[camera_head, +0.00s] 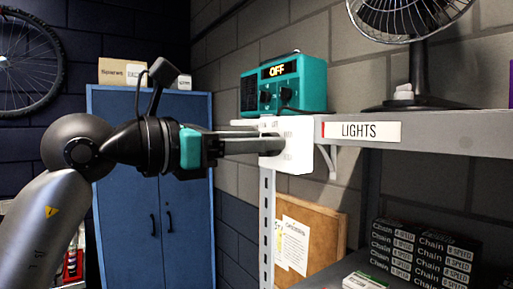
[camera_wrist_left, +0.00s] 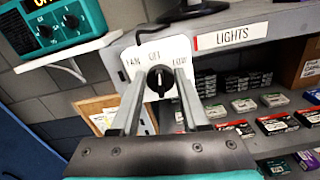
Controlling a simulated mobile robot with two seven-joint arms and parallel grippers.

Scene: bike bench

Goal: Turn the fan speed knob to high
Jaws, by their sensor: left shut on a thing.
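The black fan knob (camera_wrist_left: 160,79) sits on a white plate (camera_wrist_left: 158,55) on the shelf's front end, with labels around it that are hard to read. Its grip bar looks about upright. In the head view the plate (camera_head: 299,158) shows, but my fingers hide the knob. My left gripper (camera_wrist_left: 159,82) reaches in from the left with one finger on each side of the knob, shut on it; its fingers also show in the head view (camera_head: 270,142). The fan (camera_head: 418,60) stands on the shelf to the right. My right gripper is not in view.
A teal radio with an OFF display (camera_head: 284,85) stands close above and behind the plate. The shelf edge carries a LIGHTS label (camera_head: 361,131). Chain boxes (camera_head: 420,252) sit on the lower shelf. A blue cabinet (camera_head: 150,215) stands behind my arm.

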